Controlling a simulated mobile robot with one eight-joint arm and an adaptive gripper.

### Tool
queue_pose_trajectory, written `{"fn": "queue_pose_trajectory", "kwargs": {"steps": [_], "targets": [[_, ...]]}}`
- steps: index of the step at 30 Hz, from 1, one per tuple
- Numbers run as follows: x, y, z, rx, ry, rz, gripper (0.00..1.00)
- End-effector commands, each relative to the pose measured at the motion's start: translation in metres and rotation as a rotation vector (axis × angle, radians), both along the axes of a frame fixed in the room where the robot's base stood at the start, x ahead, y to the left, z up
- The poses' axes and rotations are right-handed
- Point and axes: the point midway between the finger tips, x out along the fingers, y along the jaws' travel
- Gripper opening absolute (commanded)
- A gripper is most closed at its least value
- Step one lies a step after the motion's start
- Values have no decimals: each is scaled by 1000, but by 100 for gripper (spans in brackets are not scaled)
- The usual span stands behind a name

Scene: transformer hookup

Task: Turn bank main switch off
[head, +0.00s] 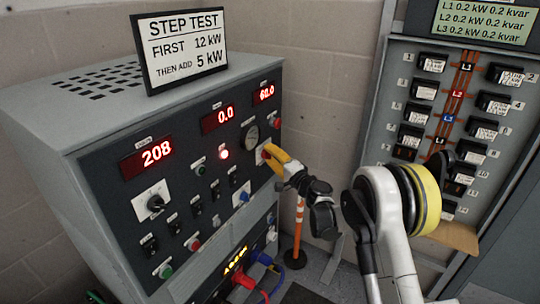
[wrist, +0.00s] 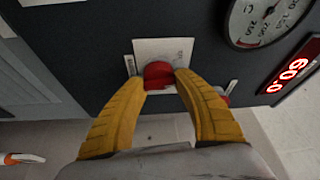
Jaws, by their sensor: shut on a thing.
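A red knob (wrist: 158,73) sits on a white square plate (wrist: 150,48) on the dark front panel (head: 105,190) of the grey load bank cabinet. Its label is not readable. My gripper (wrist: 161,80) has its two yellow fingers closed on the sides of the red knob. In the head view my gripper (head: 269,152) reaches the panel's right side from the right, and its fingers hide most of the knob. The panel displays read 208 (head: 146,156), 0.0 (head: 219,118) and 60.0 (head: 263,93).
A round gauge (wrist: 262,18) is close to the knob. Smaller switches and buttons cover the panel. Red and blue plugs (head: 243,279) with cables are at the lower front. An orange post (head: 298,228) and a breaker cabinet (head: 372,120) stand right of the bank.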

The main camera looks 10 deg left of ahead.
Motion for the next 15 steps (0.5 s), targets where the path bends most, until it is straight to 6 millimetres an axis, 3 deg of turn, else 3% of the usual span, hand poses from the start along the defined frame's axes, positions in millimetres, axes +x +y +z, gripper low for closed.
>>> {"fn": "queue_pose_trajectory", "kwargs": {"steps": [15], "targets": [[0, 0, 1, -168, -407, 0, 6]]}}
